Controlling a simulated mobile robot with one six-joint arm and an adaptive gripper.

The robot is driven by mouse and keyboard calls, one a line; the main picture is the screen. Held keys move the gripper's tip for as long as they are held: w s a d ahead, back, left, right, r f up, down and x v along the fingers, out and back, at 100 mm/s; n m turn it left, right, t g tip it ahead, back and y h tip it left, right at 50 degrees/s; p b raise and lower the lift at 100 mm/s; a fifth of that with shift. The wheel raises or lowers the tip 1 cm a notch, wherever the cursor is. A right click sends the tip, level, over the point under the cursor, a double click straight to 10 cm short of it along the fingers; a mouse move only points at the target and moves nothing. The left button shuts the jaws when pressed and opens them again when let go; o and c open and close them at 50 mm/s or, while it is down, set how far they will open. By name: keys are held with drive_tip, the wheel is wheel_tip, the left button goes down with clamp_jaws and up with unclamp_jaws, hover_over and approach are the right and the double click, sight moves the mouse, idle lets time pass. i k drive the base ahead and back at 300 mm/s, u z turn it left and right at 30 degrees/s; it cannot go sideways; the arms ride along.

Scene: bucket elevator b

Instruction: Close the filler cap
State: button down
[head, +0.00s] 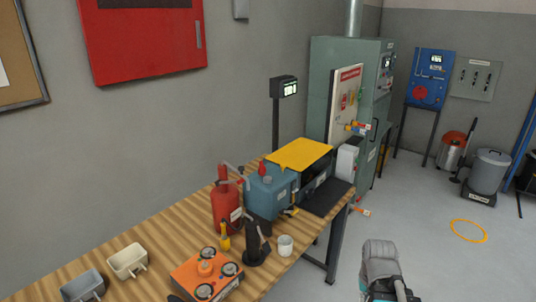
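I cannot pick out the filler cap with certainty at this size. A blue-teal box-shaped unit (270,197) stands on the wooden bench, with a small red pointed part (262,170) upright on its top. Whether this red part is the cap, or whether any cap is open, I cannot tell. A grey and teal piece at the bottom right of the picture seems to be part of my arm, apart from the bench on its right side. My gripper's fingers do not show.
The wooden bench (150,254) holds a red extinguisher (226,208), an orange box with knobs (207,275), a black stand (257,245), a white cup (286,246) and two trays. A yellow-topped machine (299,154) stands behind. The floor right of the bench is largely clear.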

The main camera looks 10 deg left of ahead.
sight(262, 170)
drive_tip(key=u, duration=0.25)
drive_tip(key=i, duration=0.9)
drive_tip(key=u, duration=0.65)
